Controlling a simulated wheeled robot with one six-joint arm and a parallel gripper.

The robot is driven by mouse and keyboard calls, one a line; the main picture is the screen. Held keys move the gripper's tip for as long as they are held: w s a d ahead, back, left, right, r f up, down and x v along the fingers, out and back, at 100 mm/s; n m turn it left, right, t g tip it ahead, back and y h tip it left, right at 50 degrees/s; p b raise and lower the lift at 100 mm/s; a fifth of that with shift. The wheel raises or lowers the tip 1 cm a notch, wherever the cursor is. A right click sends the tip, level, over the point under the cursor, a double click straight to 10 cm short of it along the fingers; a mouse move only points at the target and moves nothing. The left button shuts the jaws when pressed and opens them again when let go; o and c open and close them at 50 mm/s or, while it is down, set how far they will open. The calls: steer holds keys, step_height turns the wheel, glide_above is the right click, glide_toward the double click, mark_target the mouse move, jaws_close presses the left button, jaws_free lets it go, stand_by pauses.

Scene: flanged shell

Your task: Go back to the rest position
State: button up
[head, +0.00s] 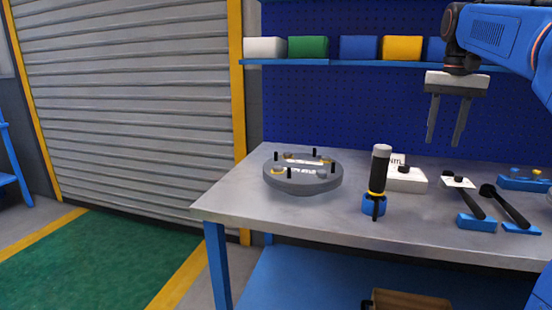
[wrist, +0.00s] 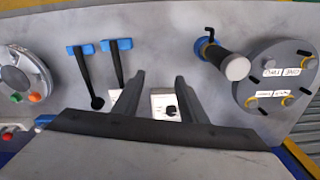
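My gripper (head: 446,122) hangs in the air above the back right part of the workbench, fingers pointing down. Its two fingers are apart and nothing is between them. In the wrist view my gripper (wrist: 160,82) also shows open, above the bench top. The round grey flanged shell (head: 303,178) lies on the left part of the bench, with black pins and some yellow and grey fittings on top. It also shows in the wrist view (wrist: 275,75), at the right, well away from my gripper.
A black tool with a blue foot (head: 379,180) stands upright beside the shell. A white box (head: 405,180) and two black-handled tools on blue holders (head: 477,223) lie to its right. A blue shelf (head: 320,62) with coloured bins runs behind. Green floor (head: 90,260) is clear at left.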

steer(key=s+a+f+n+t, duration=0.1)
steer(key=s+a+f, duration=0.3)
steer(key=s+f, duration=0.5)
steer(key=s+a+f+n+t, duration=0.1)
steer(key=s+a+f, duration=0.3)
steer(key=s+f, duration=0.5)
steer(key=s+a+f+n+t, duration=0.2)
steer(key=s+a+f, duration=0.3)
steer(key=s+f, duration=0.4)
step_height(320, 180, down, 4)
steer(key=shift+r+n, duration=0.1)
steer(key=shift+n, duration=0.6)
